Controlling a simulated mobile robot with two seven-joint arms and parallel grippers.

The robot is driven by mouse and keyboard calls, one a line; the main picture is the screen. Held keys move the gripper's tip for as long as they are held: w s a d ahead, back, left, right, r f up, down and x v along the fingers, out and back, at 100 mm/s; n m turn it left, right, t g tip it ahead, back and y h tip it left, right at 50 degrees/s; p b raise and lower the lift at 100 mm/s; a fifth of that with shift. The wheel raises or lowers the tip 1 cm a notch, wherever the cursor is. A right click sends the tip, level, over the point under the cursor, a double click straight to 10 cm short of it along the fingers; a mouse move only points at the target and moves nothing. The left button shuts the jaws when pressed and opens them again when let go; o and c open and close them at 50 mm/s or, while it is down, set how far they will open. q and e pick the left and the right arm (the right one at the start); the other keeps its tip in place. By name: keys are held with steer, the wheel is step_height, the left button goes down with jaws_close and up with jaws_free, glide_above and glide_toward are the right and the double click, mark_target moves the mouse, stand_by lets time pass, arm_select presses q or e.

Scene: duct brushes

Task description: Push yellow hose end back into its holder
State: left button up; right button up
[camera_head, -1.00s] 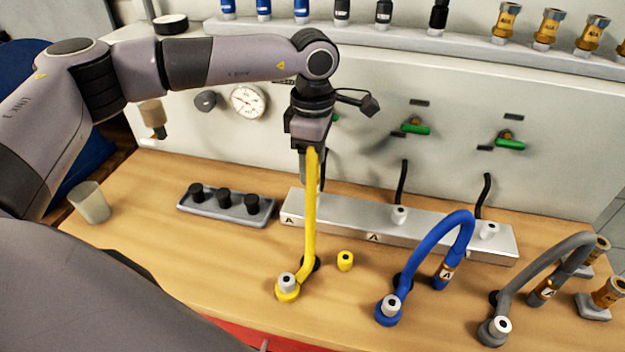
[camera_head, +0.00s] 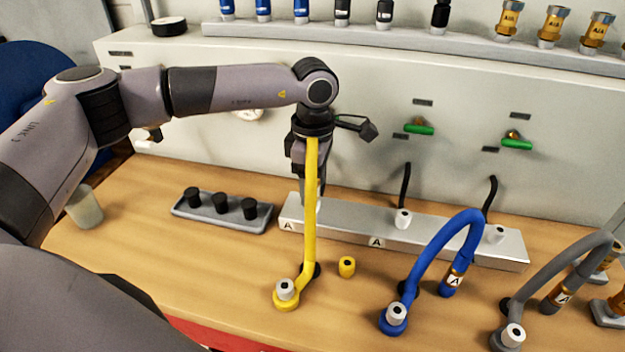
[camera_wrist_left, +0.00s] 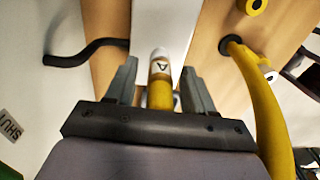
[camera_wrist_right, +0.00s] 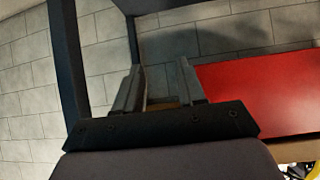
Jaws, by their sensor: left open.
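The yellow hose (camera_head: 310,225) rises from the table at the centre and its upper part passes in front of my left gripper (camera_head: 313,197). In the left wrist view the hose end (camera_wrist_left: 160,72), with a white band marked A, lies between the open fingers of my left gripper (camera_wrist_left: 160,92) and points toward the silver rail (camera_wrist_left: 168,22). I cannot tell whether it touches the rail, which also shows in the head view (camera_head: 345,225). My right gripper (camera_wrist_right: 160,85) is open and empty, seen only in its wrist view.
A yellow ring with a white cap (camera_head: 286,292) and a small yellow plug (camera_head: 347,267) are near the hose foot. Blue (camera_head: 440,240) and grey (camera_head: 555,265) hoses arch on the right. A tray with black knobs (camera_head: 222,213) and a cup (camera_head: 85,208) are left.

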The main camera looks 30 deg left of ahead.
stand_by(0.8)
arm_select(q)
jaws_close()
steer(key=shift+r+p, duration=1.85)
steer(key=shift+r, duration=1.15)
